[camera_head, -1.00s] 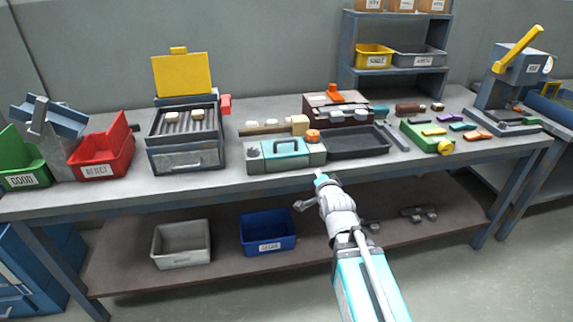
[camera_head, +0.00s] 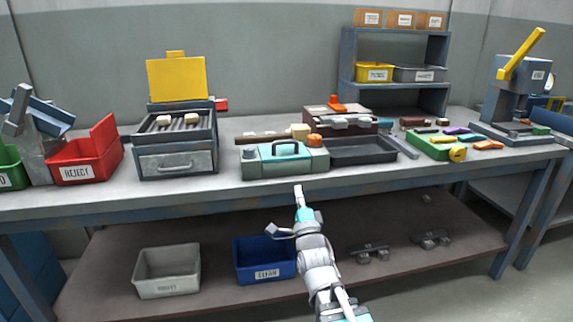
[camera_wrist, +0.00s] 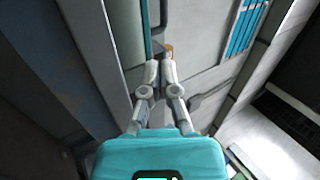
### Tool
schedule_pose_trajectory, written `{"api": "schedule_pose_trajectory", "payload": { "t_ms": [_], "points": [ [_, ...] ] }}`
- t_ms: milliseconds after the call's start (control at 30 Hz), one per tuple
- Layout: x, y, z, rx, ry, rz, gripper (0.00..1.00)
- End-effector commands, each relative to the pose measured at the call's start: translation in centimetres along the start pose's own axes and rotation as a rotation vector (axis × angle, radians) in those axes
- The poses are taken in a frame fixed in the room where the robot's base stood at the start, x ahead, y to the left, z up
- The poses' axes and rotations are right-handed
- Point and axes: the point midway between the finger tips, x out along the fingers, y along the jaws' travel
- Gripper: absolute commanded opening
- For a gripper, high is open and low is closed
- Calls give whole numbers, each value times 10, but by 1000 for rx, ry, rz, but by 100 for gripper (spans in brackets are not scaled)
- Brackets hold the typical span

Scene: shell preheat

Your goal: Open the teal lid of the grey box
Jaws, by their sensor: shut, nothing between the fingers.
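The grey box (camera_head: 262,170) stands near the bench's front edge, in the middle of the head view. Its teal lid (camera_head: 279,151) lies shut on top and has a dark arched handle (camera_head: 284,145). An orange knob (camera_head: 314,140) is at the box's right end. My gripper (camera_head: 299,190) is in front of the box, by the bench's front edge, apart from the lid. In the wrist view my gripper (camera_wrist: 160,66) has its two fingers together with nothing between them. Close-up grey and teal surfaces there are hard to identify.
A dark tray (camera_head: 362,158) is right of the box, and a brown case (camera_head: 340,125) is behind it. A grill unit with a raised yellow lid (camera_head: 179,80) stands left, beside a red bin (camera_head: 88,160). A blue bin (camera_head: 263,250) sits on the lower shelf.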

Motion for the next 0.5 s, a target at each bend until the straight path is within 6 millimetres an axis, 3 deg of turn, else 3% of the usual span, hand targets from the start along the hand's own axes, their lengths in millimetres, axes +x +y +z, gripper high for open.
{"api": "schedule_pose_trajectory", "payload": {
  "t_ms": [500],
  "points": [
    [-3,0,4,30,-5,-36,0]
  ]
}}
